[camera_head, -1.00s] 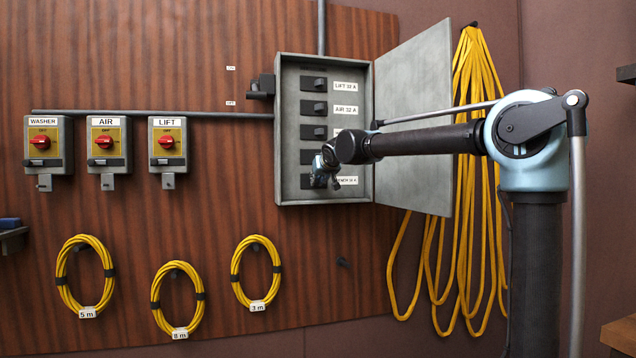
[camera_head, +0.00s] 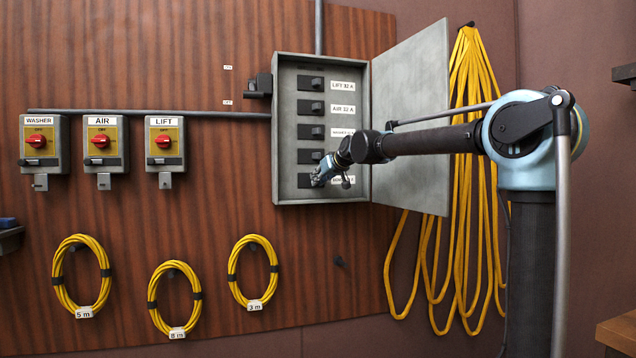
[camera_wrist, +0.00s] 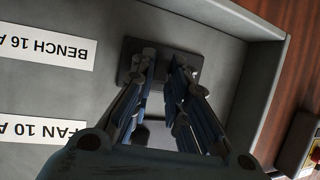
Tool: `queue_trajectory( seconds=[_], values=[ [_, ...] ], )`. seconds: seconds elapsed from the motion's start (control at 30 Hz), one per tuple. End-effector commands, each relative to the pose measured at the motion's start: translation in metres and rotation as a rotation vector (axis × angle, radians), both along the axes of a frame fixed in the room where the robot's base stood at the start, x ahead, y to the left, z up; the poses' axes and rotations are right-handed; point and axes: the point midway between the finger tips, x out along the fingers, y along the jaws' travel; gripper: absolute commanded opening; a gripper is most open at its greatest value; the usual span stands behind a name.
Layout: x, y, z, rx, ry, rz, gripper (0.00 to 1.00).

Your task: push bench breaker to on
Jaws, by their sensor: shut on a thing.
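The open grey breaker box (camera_head: 284,160) on the wooden wall holds a column of black breakers. In the wrist view, the upside-down "BENCH 16 A" label (camera_wrist: 42,38) lies to the left of the bench breaker's black plate (camera_wrist: 190,60). My gripper (camera_wrist: 165,72) points at this plate, its two fingers close together and shut on the bench breaker. The fingers hide its lever, so its position cannot be told.
The box's door (camera_head: 412,110) stands open on the right, behind my arm. Yellow cables (camera_head: 466,190) hang beyond it. The fan breaker (camera_head: 310,156) is just above my gripper. In the wrist view, the box's side wall (camera_wrist: 265,90) is close to the right of the fingers.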

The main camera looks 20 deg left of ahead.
Motion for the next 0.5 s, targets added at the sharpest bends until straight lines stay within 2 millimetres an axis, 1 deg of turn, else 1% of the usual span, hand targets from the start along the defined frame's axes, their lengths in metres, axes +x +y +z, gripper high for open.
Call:
queue_trajectory(
  seconds=[0.03,0.5],
  values=[
    [0.0015,-0.0026,-0.0016,-0.001,0.003,0.009,0.00],
    [0.0081,-0.0068,0.0009,0.007,-0.003,0.138,0.00]
  ],
)
